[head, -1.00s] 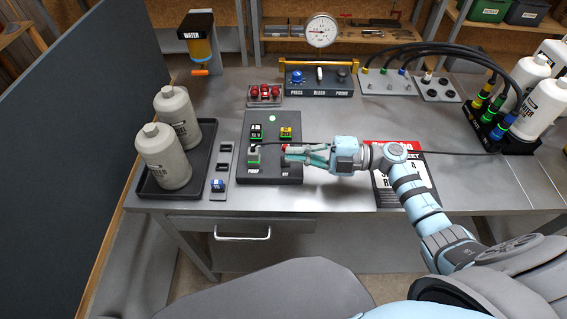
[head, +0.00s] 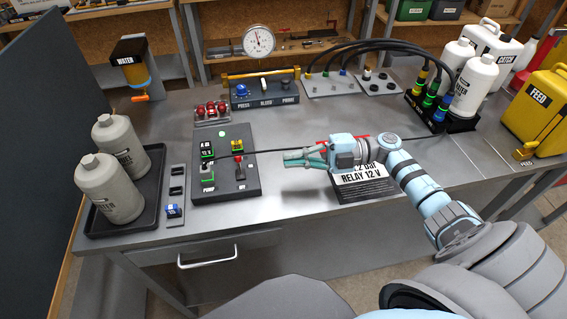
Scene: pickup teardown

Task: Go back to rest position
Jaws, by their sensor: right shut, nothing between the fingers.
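My right gripper (head: 298,158) is shut and empty. It is held above the workbench (head: 290,204), just right of the dark control panel (head: 223,182) and apart from it. The panel carries a green-edged PUMP switch (head: 207,172), a red-topped switch (head: 239,168), a small display and a yellow block. My right forearm comes in from the lower right. A sign reading RELAY 12 V (head: 362,186) lies on the bench and is partly hidden behind my right gripper and wrist. My left gripper does not show in the head view.
Two grey bottles (head: 112,190) stand in a black tray at the left. A PRESS/BLEED/PRIME box (head: 265,92) with a gauge (head: 258,41) is at the back. Hoses run to coloured connectors (head: 430,100) beside white bottles. A yellow FEED can (head: 541,112) stands at the right. A thin cable crosses the bench.

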